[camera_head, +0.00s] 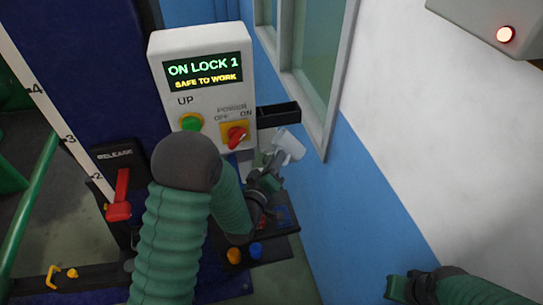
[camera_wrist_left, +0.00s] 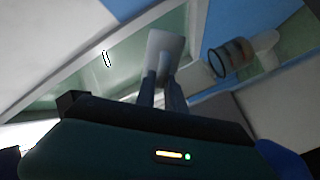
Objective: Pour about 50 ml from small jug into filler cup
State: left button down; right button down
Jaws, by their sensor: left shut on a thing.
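My left gripper (camera_head: 268,172) is in front of the wall box, shut on a pale, translucent thing that looks like the small jug (camera_head: 289,145). The jug is tilted in the head view. In the left wrist view the two fingers (camera_wrist_left: 162,92) close on a pale piece (camera_wrist_left: 166,52). To the right of them is a clear cylinder with a dark rim (camera_wrist_left: 230,58), perhaps the filler cup; I cannot tell for sure. No liquid can be made out. My right gripper (camera_head: 408,287) is at the lower right, away from the objects; its jaws are unclear.
The control box (camera_head: 205,95) reads "ON LOCK 1, SAFE TO WORK", with a green button and a red power switch. A black holder (camera_head: 279,113) juts out beside it. A dark shelf (camera_head: 275,222) lies below, and a red release lever (camera_head: 120,195) stands left.

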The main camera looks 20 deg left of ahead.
pick_arm(q)
jog(key=n+p, duration=0.1)
jog(key=r+n, duration=0.1)
jog(key=shift+a+r+n+p, duration=0.1)
jog(key=shift+a+n+p, duration=0.05)
jog(key=shift+n+p, duration=0.25)
jog(key=shift+a+r+n+p, duration=0.2)
jog(key=shift+n+p, duration=0.3)
jog(key=shift+n, duration=0.4)
jog(key=shift+a+r+n, duration=0.15)
jog(key=shift+r+n, duration=0.1)
jog(key=shift+n, duration=0.55)
jog(key=m+b, duration=0.1)
jog(key=m, duration=0.1)
jog(key=d+f+m, duration=0.1)
jog(key=m, duration=0.1)
jog(key=shift+f+b, duration=0.1)
jog(key=shift+b, duration=0.25)
